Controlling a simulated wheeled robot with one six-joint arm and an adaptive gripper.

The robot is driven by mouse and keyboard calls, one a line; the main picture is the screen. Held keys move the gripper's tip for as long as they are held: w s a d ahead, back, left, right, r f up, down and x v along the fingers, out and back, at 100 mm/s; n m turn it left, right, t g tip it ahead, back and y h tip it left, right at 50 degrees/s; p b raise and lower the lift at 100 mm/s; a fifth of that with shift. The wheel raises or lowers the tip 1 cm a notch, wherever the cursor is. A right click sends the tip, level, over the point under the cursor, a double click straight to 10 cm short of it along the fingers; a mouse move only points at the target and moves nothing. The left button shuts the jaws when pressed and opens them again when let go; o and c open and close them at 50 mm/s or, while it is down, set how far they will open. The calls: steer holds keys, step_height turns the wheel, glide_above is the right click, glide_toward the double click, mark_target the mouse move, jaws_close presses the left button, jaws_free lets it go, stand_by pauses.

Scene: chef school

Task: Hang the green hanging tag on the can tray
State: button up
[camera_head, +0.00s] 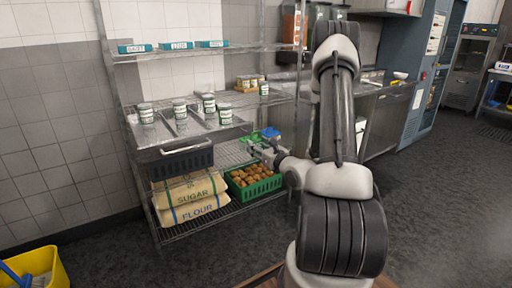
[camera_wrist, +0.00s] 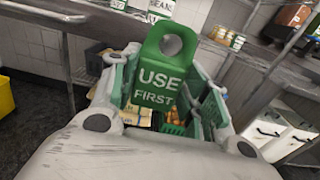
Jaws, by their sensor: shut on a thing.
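The green hanging tag (camera_wrist: 160,88) reads "USE FIRST" and has a round hole in its top. It stands upright between the fingers of my gripper (camera_wrist: 163,76), which is shut on it. In the head view my gripper (camera_head: 257,146) is in front of the wire rack, to the right of the can tray. The can tray (camera_head: 160,133) is a metal tray with dividers and several white-labelled cans (camera_head: 179,109), on the rack's middle shelf. The tag is small and hard to make out in the head view.
Below the can tray are a black crate (camera_head: 183,161), sugar and flour sacks (camera_head: 188,196), and a green crate of brown round items (camera_head: 277,183). Blue labelled boxes (camera_head: 180,45) stand on the upper shelf. A yellow bucket (camera_head: 52,258) is at lower left. Floor in front is clear.

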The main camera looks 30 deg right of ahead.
steer(key=shift+w+a+f, duration=0.1)
steer(key=shift+w+f, duration=0.1)
steer(key=shift+w, duration=2.05)
steer(key=shift+w+f, duration=0.15)
steer(key=shift+w, duration=2.1)
steer(key=shift+w+f, duration=0.5)
steer(key=shift+w, duration=0.1)
steer(key=o, duration=1)
steer(key=shift+c, duration=0.2)
steer(key=s, duration=1.2)
steer(key=shift+d, duration=0.2)
